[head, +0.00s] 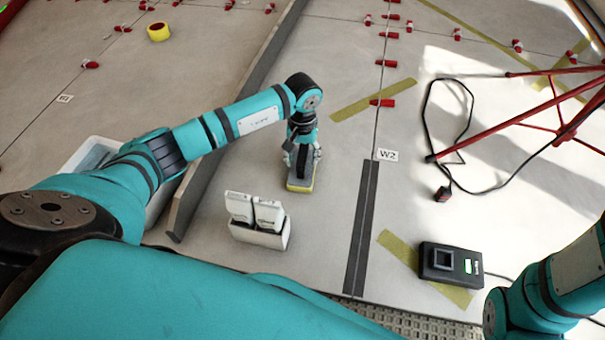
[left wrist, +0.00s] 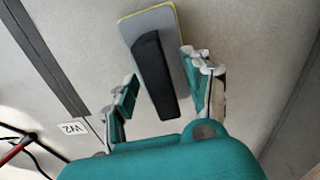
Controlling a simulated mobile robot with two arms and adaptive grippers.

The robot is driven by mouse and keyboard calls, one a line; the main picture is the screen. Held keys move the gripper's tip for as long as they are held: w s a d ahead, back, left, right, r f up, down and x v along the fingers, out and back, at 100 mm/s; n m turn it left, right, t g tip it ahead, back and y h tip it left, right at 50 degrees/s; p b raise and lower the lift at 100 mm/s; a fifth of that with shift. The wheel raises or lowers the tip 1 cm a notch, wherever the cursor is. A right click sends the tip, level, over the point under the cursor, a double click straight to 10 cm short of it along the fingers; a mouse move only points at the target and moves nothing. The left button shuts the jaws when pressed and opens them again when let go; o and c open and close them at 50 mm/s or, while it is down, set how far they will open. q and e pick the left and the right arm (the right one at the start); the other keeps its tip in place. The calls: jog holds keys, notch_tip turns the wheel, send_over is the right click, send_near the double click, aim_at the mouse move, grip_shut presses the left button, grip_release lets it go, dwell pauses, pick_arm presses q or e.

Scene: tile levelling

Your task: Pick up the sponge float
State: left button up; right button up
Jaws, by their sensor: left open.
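The sponge float (head: 300,187) lies on the tiled floor, a grey plate with a yellow sponge edge below and a black handle on top. In the head view my left gripper (head: 301,163) is right over it and hides most of it. In the left wrist view the sponge float (left wrist: 171,36) shows its black handle between the two fingers of my left gripper (left wrist: 163,88). The fingers are open, one on each side of the handle, with a gap on both sides. My right arm shows at the lower right, but its gripper is out of view.
A white holder (head: 262,236) with two white packs stands close by, left of the float. A grey upright board (head: 222,148) runs along the left. A black device (head: 450,264), a cable (head: 425,112) and red stand legs (head: 520,117) are at the right.

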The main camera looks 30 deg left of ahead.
pick_arm(q)
jog(key=shift+f, duration=0.8)
jog(key=shift+r, duration=0.2)
jog(key=shift+c, duration=0.4)
grip_shut()
